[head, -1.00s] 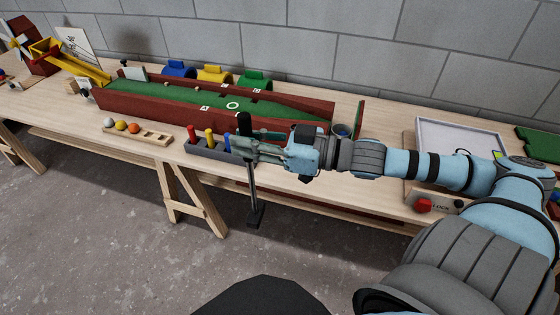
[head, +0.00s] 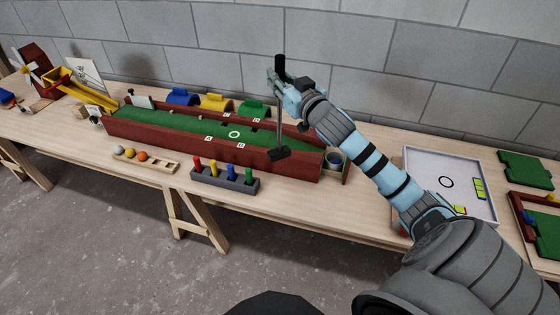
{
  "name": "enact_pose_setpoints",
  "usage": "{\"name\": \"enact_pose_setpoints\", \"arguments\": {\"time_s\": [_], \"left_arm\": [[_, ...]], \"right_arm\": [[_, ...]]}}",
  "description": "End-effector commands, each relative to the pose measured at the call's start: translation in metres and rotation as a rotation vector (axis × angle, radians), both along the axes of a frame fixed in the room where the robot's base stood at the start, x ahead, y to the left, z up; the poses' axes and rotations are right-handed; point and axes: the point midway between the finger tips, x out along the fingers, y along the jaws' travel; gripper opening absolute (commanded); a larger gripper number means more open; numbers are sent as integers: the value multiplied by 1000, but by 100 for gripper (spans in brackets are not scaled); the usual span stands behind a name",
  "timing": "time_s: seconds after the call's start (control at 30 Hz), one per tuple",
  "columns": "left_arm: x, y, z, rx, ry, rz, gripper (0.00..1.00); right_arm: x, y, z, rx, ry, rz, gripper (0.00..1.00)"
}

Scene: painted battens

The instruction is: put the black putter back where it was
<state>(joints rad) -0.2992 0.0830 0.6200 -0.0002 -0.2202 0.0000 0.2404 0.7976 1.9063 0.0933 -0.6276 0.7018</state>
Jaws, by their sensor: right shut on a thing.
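My right gripper (head: 276,80) is shut on the black putter, just under its black grip (head: 280,64). The putter hangs roughly upright, its grey shaft running down to a black head (head: 279,153) that shows against the front wall of the green putting lane (head: 185,120). Whether the head touches the lane cannot be told. A dark grey rack (head: 226,178) stands in front of the lane, with red, yellow, blue and green handles upright in it. My left gripper is not in view.
A wooden ball holder (head: 145,160) with white, yellow and orange balls lies left of the rack. Blue, yellow and green arches (head: 253,108) stand behind the lane. A white-grey tray (head: 452,183) lies at the right. Bare table lies right of the rack.

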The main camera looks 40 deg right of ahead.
Motion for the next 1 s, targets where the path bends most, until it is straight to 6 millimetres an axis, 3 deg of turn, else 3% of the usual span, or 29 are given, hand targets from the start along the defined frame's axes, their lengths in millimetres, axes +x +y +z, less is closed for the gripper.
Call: {"name": "enact_pose_setpoints", "arguments": {"time_s": [0.17,0.4,0.5,0.67,0.83,1.0], "left_arm": [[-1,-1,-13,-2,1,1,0],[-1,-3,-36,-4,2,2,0],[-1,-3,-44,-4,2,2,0],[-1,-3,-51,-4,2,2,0],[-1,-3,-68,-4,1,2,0],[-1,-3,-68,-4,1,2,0]], "right_arm": [[0,0,-42,2,4,-3,0],[0,0,-122,0,3,-1,0],[0,0,-145,0,1,-1,0],[0,0,-164,0,0,-1,0],[0,0,-195,-1,0,0,0],[0,0,-198,-1,-1,1,0]]}}
